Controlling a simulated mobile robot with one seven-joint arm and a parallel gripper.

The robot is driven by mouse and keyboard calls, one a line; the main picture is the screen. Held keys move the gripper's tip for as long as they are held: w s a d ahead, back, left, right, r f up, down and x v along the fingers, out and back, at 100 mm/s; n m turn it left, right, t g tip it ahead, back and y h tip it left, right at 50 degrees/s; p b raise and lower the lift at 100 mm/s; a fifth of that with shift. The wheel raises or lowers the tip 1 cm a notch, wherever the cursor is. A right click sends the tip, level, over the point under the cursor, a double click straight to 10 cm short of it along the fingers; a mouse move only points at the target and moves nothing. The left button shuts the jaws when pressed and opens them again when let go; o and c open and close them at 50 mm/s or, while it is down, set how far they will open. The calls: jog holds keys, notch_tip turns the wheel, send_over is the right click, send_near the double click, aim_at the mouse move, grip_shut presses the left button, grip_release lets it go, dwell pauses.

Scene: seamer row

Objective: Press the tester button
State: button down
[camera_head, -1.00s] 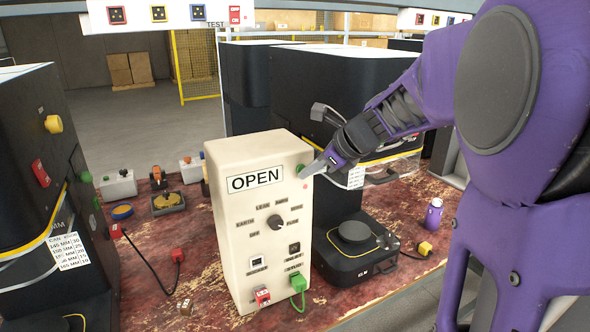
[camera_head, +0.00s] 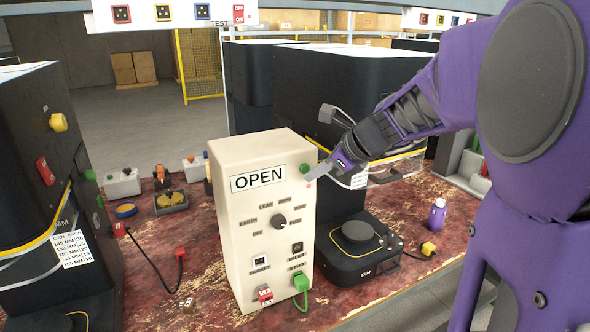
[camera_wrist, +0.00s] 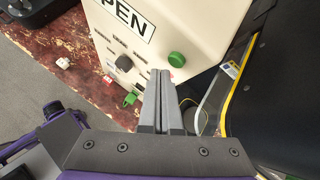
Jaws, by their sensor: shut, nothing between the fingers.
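The tester is a cream upright box (camera_head: 226,200) with an "OPEN" sign. Its round green button (camera_head: 305,169) sits at the upper right of the front face, above a small red spot (camera_head: 308,185). The button also shows clearly in the wrist view (camera_wrist: 177,59). My gripper (camera_head: 314,178) is shut and empty, its tips just right of and below the button in the head view. In the wrist view the closed fingertips (camera_wrist: 161,73) end just below and left of the button. Whether they touch the panel I cannot tell.
A dial knob (camera_head: 279,221), a red plug (camera_head: 264,295) and a green plug (camera_head: 301,282) are on the tester's front. A black machine (camera_head: 355,250) stands close on the right, a purple bottle (camera_head: 437,213) beyond it. Another black machine (camera_head: 35,130) is at left.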

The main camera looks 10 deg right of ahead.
jog(key=s, duration=0.1)
jog(key=s+d, duration=0.1)
jog(key=s, duration=0.2)
jog(key=shift+s+d, duration=0.3)
jog(key=shift+s, duration=0.05)
jog(key=shift+w+r, duration=0.1)
